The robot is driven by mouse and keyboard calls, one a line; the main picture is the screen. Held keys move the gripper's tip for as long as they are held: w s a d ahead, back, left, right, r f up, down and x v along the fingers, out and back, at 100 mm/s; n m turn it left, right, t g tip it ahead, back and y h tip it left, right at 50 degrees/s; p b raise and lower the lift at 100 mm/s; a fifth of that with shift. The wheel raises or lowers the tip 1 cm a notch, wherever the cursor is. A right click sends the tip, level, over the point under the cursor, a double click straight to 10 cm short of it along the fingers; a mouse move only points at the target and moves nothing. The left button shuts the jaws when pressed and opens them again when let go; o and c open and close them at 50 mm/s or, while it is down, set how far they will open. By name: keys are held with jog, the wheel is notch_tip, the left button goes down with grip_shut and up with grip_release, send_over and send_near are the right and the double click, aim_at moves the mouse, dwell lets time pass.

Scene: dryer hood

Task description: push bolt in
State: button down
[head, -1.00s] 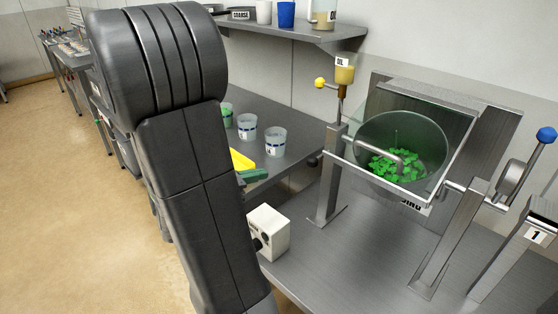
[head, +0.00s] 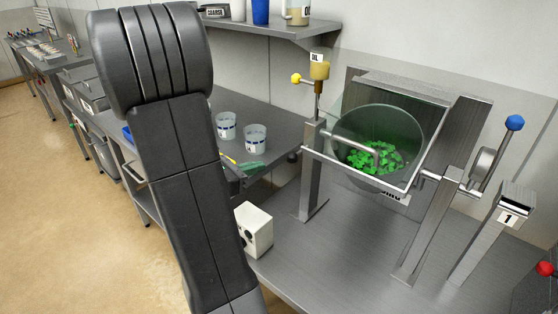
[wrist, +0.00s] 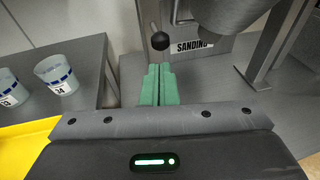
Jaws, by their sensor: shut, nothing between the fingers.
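A dark round knob (wrist: 160,40), which looks like the end of the bolt, stands just beyond my fingertips in the wrist view. It also shows small at the left post in the head view (head: 292,157). The bolt's shaft is mostly hidden, so I cannot tell how far in it sits. My gripper (wrist: 158,67) has green fingers, closed together and empty, pointing at the knob with a small apparent gap. In the head view my gripper (head: 262,166) is partly hidden behind my arm, to the left of the knob.
A tilted drum (head: 345,160) with green pieces hangs between the left post (head: 312,180) and right post (head: 432,225). A white box (head: 254,228) stands at the bench's front edge. Cups (wrist: 55,73) and a yellow tray (wrist: 25,138) lie left of my gripper.

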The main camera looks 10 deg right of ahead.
jog(key=shift+p+x, duration=0.55)
jog(key=shift+x, duration=3.6)
jog(key=x, duration=0.1)
jog(key=b+x, duration=0.1)
jog(key=x, duration=0.1)
jog(key=shift+w+r, duration=0.2)
jog(key=shift+w, duration=0.05)
jog(key=shift+r, duration=0.15)
jog(key=shift+w, duration=0.1)
jog(key=shift+a+r, duration=0.1)
jog(key=shift+a, duration=0.05)
jog(key=b, duration=0.1)
send_near(288, 159)
jog(key=a+r, duration=0.1)
jog(key=a, duration=0.2)
jog(key=shift+s+a+r, duration=0.15)
jog(key=shift+s+a, duration=0.3)
